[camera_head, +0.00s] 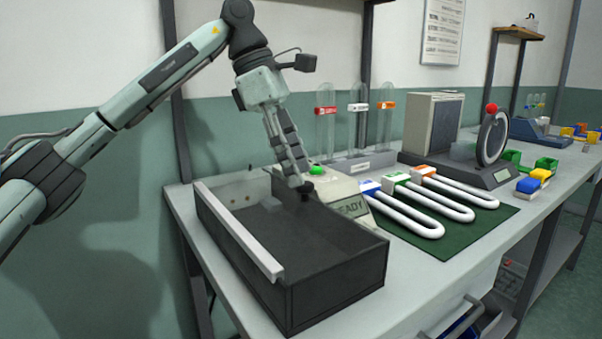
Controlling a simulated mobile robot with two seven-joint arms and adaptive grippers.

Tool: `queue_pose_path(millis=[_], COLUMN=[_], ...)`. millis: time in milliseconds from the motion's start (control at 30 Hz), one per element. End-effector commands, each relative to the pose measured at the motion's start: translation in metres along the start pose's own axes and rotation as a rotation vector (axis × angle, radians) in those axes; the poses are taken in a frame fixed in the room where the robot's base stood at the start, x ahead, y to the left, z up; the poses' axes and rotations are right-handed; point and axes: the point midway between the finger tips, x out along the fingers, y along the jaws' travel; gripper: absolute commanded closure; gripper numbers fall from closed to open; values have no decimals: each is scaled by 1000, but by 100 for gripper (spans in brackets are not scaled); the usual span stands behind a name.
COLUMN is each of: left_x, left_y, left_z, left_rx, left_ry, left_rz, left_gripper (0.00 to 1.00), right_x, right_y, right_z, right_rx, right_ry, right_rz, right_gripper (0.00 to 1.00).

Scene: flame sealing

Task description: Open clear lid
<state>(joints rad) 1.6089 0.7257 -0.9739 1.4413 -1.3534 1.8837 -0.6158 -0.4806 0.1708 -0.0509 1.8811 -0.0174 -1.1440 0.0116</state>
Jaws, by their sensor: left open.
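A long black box (335,285) stands on the near left of the bench, with a pale bar (236,230) along its left edge. I cannot clearly make out the clear lid against the box's dark inside, or tell whether it is raised. A beige unit (343,190) with a READY display and a green button stands right behind the box. My left gripper (305,190) is open and points down at the back of the box, beside the green button. Whether it touches anything is unclear. My right gripper is out of view.
White U-shaped tubes with blue, green and orange tags lie on a green mat (462,240) to the right. Upright clear tubes stand in a rack (360,162) behind. A grey-beige cabinet (432,125) and a wheel-like device (490,140) stand farther right. Bench (435,285) is clear in front.

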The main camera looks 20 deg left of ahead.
Motion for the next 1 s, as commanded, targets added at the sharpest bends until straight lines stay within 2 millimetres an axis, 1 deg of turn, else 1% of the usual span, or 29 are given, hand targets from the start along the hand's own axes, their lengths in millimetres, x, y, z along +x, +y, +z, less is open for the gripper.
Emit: queue_pose_path(millis=[33, 100, 200, 467, 567, 833, 867, 1000], left_x=[6, 13, 18, 20, 20, 20, 20, 20], left_y=[0, 0, 0, 0, 0, 0, 0, 0], left_z=[0, 0, 0, 0, 0, 0, 0, 0], left_rx=[0, 0, 1, 1, 1, 1, 1, 1], left_ry=[1, 1, 0, 0, 0, 0, 0, 0], left_rz=[-1, -2, 0, 0, 0, 0, 0, 0], left_gripper=[53, 53, 53, 53, 64, 97, 100, 100], right_x=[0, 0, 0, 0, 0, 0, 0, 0], right_y=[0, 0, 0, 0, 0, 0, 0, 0], right_z=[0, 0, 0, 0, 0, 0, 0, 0], right_rx=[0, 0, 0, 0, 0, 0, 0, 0], right_ry=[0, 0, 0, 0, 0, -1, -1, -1], right_rz=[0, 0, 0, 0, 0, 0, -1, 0], right_gripper=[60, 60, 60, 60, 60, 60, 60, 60])
